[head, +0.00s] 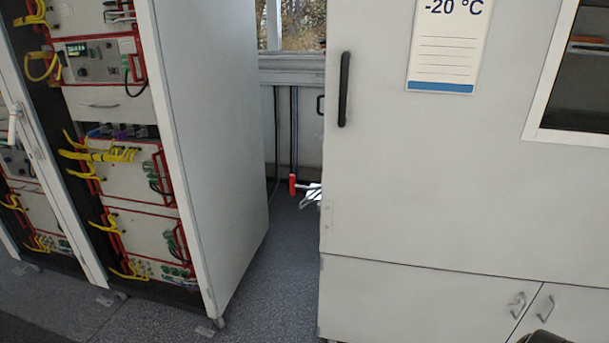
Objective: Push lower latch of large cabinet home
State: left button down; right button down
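The large cabinet (440,170) fills the right half of the head view, its door looking flush with its front. A long black handle (344,89) stands upright near the door's left edge. Low at that left edge, a bright metal lever part (312,196) sticks out to the left, with a red grip (292,184) at its end. It looks like the lower latch; its inner part is hidden by the cabinet, and I cannot tell how far it is turned. Neither gripper shows. A dark rounded shape at the bottom right edge may be part of my arm.
A rack cabinet (210,130) with red-framed units and yellow cables stands at the left. A narrow floor gap (265,265) lies between it and the large cabinet. Lower doors with two small handles (517,305) are at the bottom right. A window pane (590,70) is at the upper right.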

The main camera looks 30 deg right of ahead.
aim_at(292, 185)
jog(key=z, duration=0.75)
jog(key=i, duration=0.85)
jog(key=z, duration=1)
